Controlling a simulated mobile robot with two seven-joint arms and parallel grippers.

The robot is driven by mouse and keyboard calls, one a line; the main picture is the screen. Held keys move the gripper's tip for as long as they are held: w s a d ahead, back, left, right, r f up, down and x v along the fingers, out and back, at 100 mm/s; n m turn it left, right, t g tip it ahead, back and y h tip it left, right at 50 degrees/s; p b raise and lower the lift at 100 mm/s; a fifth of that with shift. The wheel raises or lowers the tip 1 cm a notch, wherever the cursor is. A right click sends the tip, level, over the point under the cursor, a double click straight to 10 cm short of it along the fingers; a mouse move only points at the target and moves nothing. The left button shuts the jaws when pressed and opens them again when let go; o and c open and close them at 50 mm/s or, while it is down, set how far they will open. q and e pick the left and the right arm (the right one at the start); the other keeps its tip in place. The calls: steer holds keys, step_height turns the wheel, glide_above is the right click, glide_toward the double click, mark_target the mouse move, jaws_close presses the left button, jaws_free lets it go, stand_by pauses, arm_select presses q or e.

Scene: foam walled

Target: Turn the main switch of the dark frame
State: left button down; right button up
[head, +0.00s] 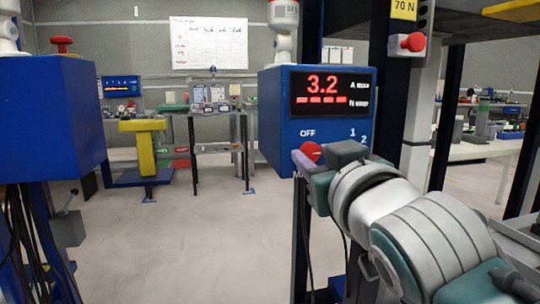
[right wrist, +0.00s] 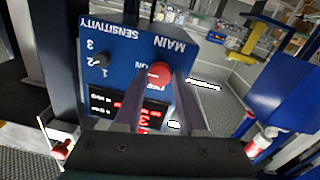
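The main switch is a red knob (head: 311,151) on the front of a blue control box (head: 276,105) beside a dark post (head: 384,60). In the right wrist view the red knob (right wrist: 159,73) sits under the upside-down word MAIN. My right gripper (head: 322,156) is at the box front. In the right wrist view its two fingers (right wrist: 158,88) stand on either side of the knob, with a small gap seeming to show on both sides. Whether they touch it is hard to tell. My left gripper is out of view.
A red display on the box reads 3.2. A small black SENSITIVITY knob (right wrist: 97,61) is near the main switch. A red button (head: 413,42) is on the post at right. Another blue box (head: 50,115) stands at left. Open floor (head: 190,240) lies between.

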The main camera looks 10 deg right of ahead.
jaws_close()
steer(key=shift+n, duration=0.3)
steer(key=n+p, duration=0.1)
steer(key=n, duration=0.1)
steer(key=shift+n, duration=0.3)
steer(key=n, duration=0.4)
steer(key=shift+n, duration=0.3)
steer(key=n, duration=0.3)
steer(key=n+p, duration=0.1)
steer(key=n, duration=0.2)
steer(key=shift+n+t+y, duration=0.3)
steer(key=shift+y, duration=0.1)
steer(key=n, duration=0.3)
steer(key=shift+d+f+n, duration=0.1)
steer(key=shift+n, duration=0.6)
